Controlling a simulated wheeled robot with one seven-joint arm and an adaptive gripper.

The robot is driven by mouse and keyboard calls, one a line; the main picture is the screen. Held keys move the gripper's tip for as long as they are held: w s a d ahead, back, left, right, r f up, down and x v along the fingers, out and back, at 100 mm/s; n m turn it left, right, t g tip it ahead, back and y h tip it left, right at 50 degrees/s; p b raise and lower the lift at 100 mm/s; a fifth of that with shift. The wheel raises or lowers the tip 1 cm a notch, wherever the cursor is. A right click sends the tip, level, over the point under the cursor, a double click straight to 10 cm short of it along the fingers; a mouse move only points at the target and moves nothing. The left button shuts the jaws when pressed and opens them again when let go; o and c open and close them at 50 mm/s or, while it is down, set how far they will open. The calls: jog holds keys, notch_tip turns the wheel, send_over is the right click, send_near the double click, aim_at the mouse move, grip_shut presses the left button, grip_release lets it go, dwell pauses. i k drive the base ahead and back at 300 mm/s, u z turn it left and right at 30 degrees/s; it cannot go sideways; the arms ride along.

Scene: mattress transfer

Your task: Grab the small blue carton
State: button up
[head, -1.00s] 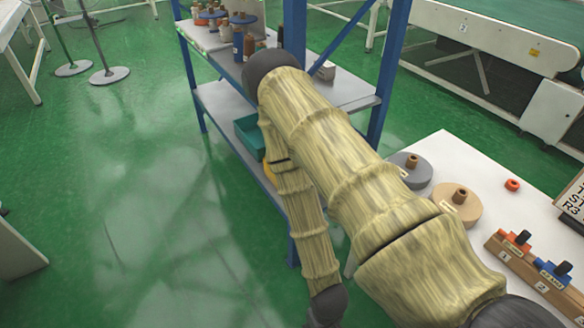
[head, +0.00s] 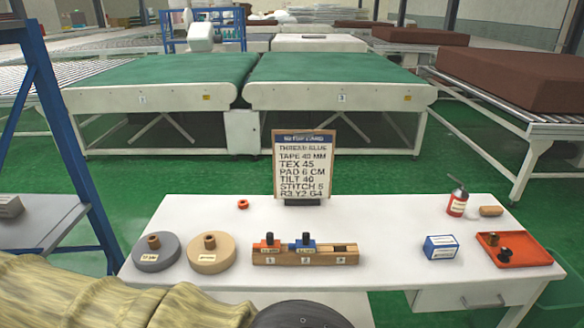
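The small blue carton (head: 440,247) sits on the right part of the white table (head: 370,212), left of an orange tray. It is a blue box with a white label on its front face, and nothing touches it. My arm shows along the bottom left of the head view, well to the left of the carton. The fingers of my gripper are not visible in this view.
An orange tray (head: 512,251) with dark knobs, a red bottle (head: 458,201), a wooden block (head: 305,255) with orange and blue pieces, two spools (head: 211,252) and a letter board (head: 304,164) stand on the table. A blue-framed shelf (head: 62,130) is at left.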

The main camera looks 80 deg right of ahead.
aim_at(436, 247)
jog(key=z, duration=3.85)
jog(key=k, duration=0.45)
jog(key=u, duration=0.65)
jog(key=i, duration=0.5)
jog(key=z, duration=0.25)
